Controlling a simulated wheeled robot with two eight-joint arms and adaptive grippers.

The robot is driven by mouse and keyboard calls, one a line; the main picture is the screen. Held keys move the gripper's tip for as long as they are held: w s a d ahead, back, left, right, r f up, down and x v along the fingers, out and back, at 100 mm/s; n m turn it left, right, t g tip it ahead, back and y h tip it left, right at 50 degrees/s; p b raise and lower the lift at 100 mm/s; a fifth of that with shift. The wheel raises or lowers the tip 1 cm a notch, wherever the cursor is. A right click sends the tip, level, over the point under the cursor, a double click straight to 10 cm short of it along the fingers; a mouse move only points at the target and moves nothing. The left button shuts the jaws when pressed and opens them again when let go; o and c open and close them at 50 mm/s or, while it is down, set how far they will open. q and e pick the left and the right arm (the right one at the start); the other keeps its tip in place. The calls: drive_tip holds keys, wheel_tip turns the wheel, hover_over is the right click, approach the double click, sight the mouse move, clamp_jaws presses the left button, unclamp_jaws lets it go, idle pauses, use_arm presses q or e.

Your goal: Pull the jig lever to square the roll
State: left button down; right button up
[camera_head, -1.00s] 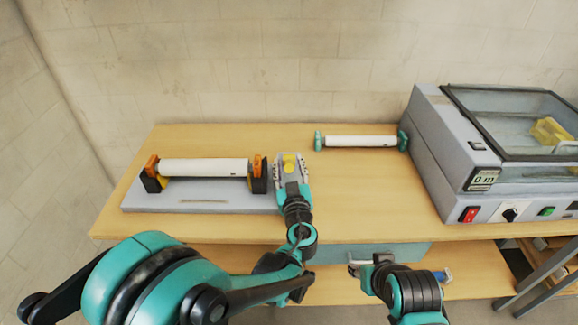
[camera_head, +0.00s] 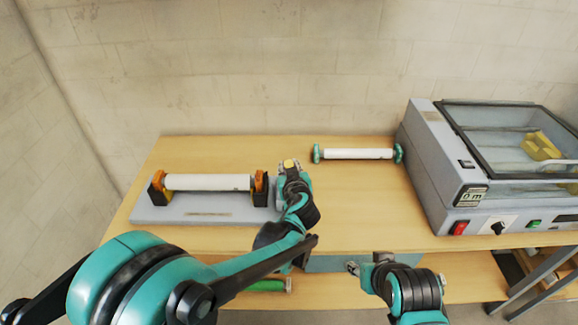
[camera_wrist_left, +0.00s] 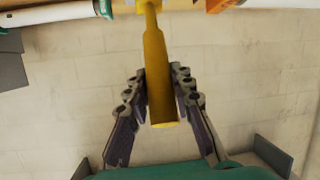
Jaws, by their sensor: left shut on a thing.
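The jig (camera_head: 205,214) is a grey base on the left of the table. It carries a white roll (camera_head: 208,182) with orange end pieces, lying in black supports. The lever is yellow; its tip (camera_head: 290,163) shows at the jig's right end, and its handle (camera_wrist_left: 157,75) runs down the middle of the left wrist view. My left gripper (camera_head: 290,172) is shut on the lever handle, with a finger on each side in the wrist view (camera_wrist_left: 160,95). My right gripper (camera_head: 366,266) is in front of the table's edge, away from the jig; its fingers are too small to judge.
A second white roll with teal ends (camera_head: 358,154) lies at the back of the table. The grey laminator (camera_head: 440,175) with a clear lid stands on the right. A green-cased roll (camera_head: 268,285) shows on the lower shelf. The table's middle is clear.

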use_arm(q)
drive_tip(key=w+r+g+p, duration=0.3)
drive_tip(key=w+g+p, duration=0.4)
drive_tip(key=w, duration=0.2)
drive_tip(key=shift+m+p, duration=0.3)
drive_tip(key=shift+p, duration=0.05)
drive_tip(key=c, duration=1.5)
unclamp_jaws()
drive_tip(key=shift+o, duration=1)
drive_tip(key=shift+f, duration=0.15)
